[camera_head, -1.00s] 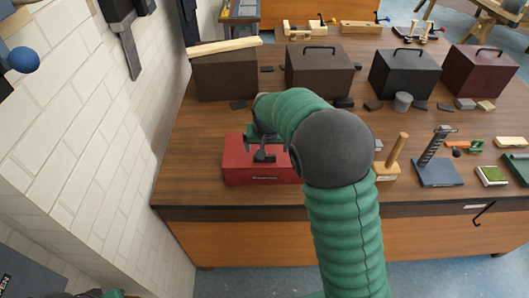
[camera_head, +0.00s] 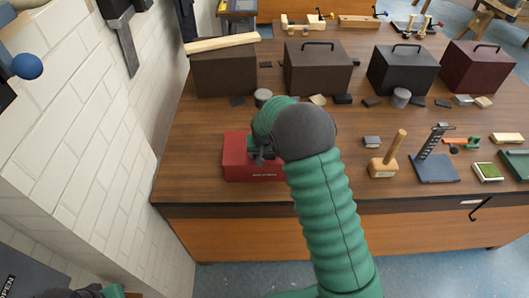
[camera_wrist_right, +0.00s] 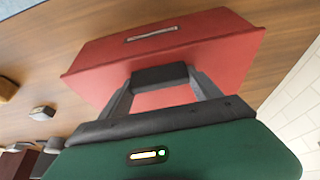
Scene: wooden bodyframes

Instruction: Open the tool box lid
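The red tool box (camera_head: 236,163) sits near the front left of the wooden bench, and its lid looks shut. In the right wrist view the red box (camera_wrist_right: 215,45) fills the upper middle, with a pale slot-like mark on one face. My right gripper (camera_head: 260,156) is at the box's top, and my green arm hides the box's right part. In the wrist view its dark fingers (camera_wrist_right: 160,77) converge on a dark bar against the red face. I cannot tell whether that bar is joined fingertips or a handle. A bit of my left gripper (camera_head: 88,292) shows at the bottom left edge.
Brown, black and maroon boxes (camera_head: 318,72) stand at the back of the bench. A wooden mallet (camera_head: 384,168) and a dark stand (camera_head: 436,165) are to the right. A white brick wall (camera_head: 80,110) borders the left. The bench's front left is clear.

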